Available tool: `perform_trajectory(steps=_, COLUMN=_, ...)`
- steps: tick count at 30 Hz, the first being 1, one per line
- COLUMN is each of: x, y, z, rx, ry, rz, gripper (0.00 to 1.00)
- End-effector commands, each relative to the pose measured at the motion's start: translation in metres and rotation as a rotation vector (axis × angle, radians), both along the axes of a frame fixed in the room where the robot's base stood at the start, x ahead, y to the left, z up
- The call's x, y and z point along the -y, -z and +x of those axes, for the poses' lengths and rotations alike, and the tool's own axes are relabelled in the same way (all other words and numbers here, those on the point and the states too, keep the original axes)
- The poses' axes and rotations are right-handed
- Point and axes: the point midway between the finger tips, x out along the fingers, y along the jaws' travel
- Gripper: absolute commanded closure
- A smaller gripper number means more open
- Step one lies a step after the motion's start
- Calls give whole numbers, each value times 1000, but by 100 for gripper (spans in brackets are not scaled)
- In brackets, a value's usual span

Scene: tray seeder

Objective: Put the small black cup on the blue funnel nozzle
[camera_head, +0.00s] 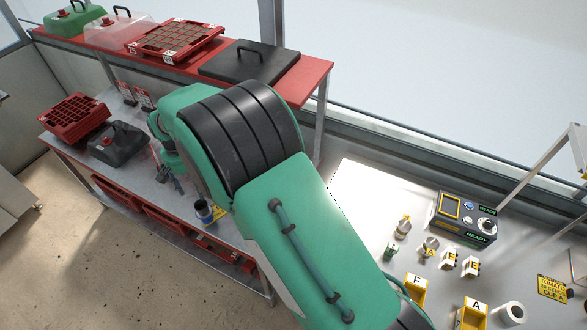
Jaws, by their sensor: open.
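My gripper (171,181) hangs over the grey lower bench at the left, beyond the big green and black links of my arm. Its dark fingers are open and nothing shows between them. A small dark cup-like piece (204,215) with a blue and pale top stands on the bench, a little right of and nearer than my gripper, apart from it. I cannot tell whether it is the black cup, the blue funnel nozzle, or both together. No other black cup or blue nozzle can be made out; my arm hides part of the bench.
A yellow warning label (220,213) is beside the dark piece. A black lidded box (118,145) and red tray (75,116) stand to the left. A red shelf (308,82) runs behind. A control box (463,218) and yellow holders (474,315) stand on the right table.

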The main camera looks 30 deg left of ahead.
Motion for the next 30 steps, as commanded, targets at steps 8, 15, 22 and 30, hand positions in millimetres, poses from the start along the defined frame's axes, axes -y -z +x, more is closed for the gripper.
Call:
perform_trajectory(steps=8, x=0, y=0, z=0, rx=0, ry=0, rz=0, gripper=45)
perform_trajectory(steps=15, x=13, y=-19, z=16, rx=5, ry=17, rz=10, gripper=45)
perform_trajectory(steps=22, x=60, y=-72, z=62, rx=21, ry=67, rz=38, gripper=45)
perform_trajectory(steps=30, x=151, y=-151, z=121, rx=52, ry=148, rz=78, gripper=45)
